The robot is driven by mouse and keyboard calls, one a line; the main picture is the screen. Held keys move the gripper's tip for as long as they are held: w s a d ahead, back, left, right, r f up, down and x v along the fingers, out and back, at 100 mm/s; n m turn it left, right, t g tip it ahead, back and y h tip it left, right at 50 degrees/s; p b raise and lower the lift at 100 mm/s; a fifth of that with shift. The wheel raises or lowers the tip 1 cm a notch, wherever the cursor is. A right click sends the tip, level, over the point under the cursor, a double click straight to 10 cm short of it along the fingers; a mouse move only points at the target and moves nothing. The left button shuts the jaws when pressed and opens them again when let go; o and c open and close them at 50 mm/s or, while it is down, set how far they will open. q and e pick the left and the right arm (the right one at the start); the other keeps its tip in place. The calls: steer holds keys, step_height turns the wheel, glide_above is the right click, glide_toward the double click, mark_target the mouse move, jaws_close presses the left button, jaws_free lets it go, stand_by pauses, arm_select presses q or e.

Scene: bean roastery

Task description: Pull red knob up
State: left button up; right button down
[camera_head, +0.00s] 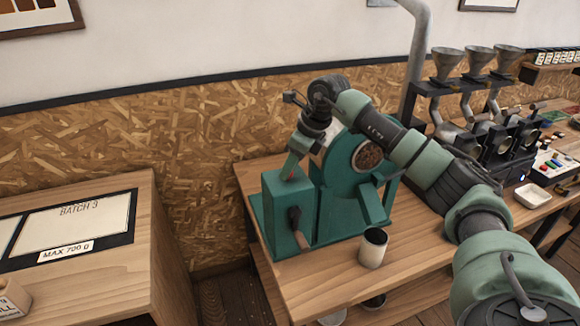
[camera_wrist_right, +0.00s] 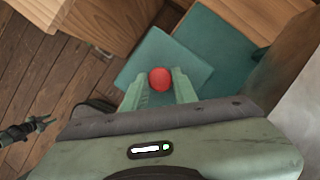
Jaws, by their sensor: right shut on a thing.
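The red knob (camera_wrist_right: 160,79) sits above the teal top of the machine's box (camera_wrist_right: 180,55) in the right wrist view. My right gripper (camera_wrist_right: 160,88) has its two pale green fingers on either side of the knob, shut on it. In the head view the right gripper (camera_head: 292,166) reaches down to the top of the teal box (camera_head: 275,205), and the knob is mostly hidden there. The teal machine stands on a wooden table. A lever with a wooden handle (camera_head: 298,236) hangs on the front of the box. My left gripper does not show in the head view.
A metal cup (camera_head: 373,248) stands in front of the machine. A wooden cabinet (camera_head: 140,275) stands at left, across a gap. Hoppers (camera_head: 447,62), a button panel (camera_head: 553,166) and a white dish (camera_head: 532,195) are at right. The table's front is mostly clear.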

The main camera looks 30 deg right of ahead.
step_height(320, 180, up, 3)
steer(key=shift+f+p, duration=0.1)
steer(key=shift+p, duration=0.7)
steer(key=shift+w, duration=0.15)
steer(key=c, duration=1.1)
jaws_free()
steer(key=shift+d, duration=0.1)
steer(key=b+v, duration=0.2)
steer(key=v, duration=0.5)
steer(key=shift+s+r, duration=0.25)
steer(key=shift+r, duration=0.1)
